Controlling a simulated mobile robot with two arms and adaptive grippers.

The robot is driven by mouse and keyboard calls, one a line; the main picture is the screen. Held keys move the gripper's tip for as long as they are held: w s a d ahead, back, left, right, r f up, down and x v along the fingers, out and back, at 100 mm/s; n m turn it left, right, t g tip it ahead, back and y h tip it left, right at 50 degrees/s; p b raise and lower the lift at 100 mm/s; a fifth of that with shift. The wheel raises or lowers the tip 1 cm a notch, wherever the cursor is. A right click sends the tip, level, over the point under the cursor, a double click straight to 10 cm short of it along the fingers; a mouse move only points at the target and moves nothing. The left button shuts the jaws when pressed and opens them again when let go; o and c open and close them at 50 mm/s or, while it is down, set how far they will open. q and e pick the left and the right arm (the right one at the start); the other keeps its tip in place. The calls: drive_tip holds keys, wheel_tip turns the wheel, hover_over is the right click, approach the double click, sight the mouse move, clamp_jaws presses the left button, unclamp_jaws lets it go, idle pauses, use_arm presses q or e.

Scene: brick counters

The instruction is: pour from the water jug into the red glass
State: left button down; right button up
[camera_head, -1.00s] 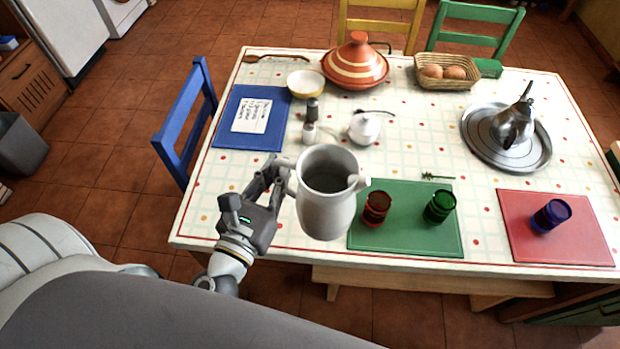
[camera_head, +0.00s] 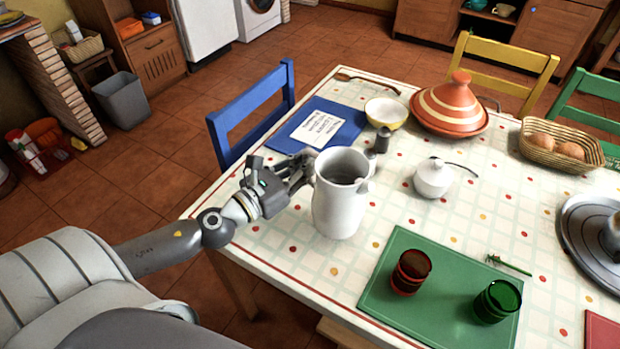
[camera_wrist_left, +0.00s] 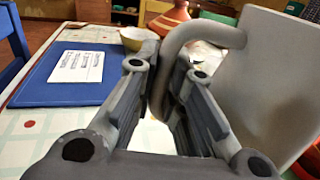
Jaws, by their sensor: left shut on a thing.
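The water jug (camera_head: 340,205) is a pale grey-white pitcher, upright at the left part of the table in the head view. My left gripper (camera_head: 303,170) is shut on its handle, on the jug's left side. In the left wrist view the handle (camera_wrist_left: 207,33) passes between the fingers (camera_wrist_left: 165,95) and the jug wall (camera_wrist_left: 268,90) fills the right. Whether the jug's base touches the table is hard to tell. The red glass (camera_head: 411,271) stands upright on the green mat (camera_head: 430,310), right of and nearer than the jug. My right gripper is not in view.
A green glass (camera_head: 497,300) stands right of the red one on the mat. A white sugar bowl (camera_head: 433,178), a dark grinder (camera_head: 382,140), an orange tagine (camera_head: 450,108) and a bread basket (camera_head: 560,150) stand behind. A blue chair (camera_head: 250,110) is at the left edge.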

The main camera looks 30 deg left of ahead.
sight(316, 152)
use_arm(q)
drive_tip(key=shift+w+a+r+p, duration=0.1)
drive_tip(key=shift+r+p, duration=0.2)
drive_tip(key=shift+r, duration=0.1)
drive_tip(key=shift+d+r+m+p, duration=0.2)
drive_tip(key=shift+r+m+p, duration=0.3)
drive_tip(key=shift+p, duration=0.15)
drive_tip(key=shift+s+d+r+m+p, duration=0.25)
drive_tip(key=shift+r+m+p, duration=0.25)
drive_tip(key=shift+p, duration=0.25)
drive_tip(key=shift+d+r+m+p, duration=0.6)
drive_tip(key=shift+m+p, duration=0.1)
drive_tip(key=shift+p, duration=0.35)
drive_tip(key=shift+s+d+r+m+p, duration=0.15)
drive_tip(key=shift+d+r+m+p, duration=0.2)
drive_tip(key=shift+r+m+p, duration=0.5)
drive_tip(key=d+m+p, duration=0.1)
drive_tip(key=s+d+p, duration=0.1)
drive_tip(key=d+p, duration=0.1)
drive_tip(key=d+r+m+p, duration=0.1)
drive_tip(key=d+p, duration=0.1)
drive_tip(key=shift+s+m, duration=0.2)
drive_tip(key=shift+m, duration=0.15)
drive_tip(key=shift+f, duration=0.2)
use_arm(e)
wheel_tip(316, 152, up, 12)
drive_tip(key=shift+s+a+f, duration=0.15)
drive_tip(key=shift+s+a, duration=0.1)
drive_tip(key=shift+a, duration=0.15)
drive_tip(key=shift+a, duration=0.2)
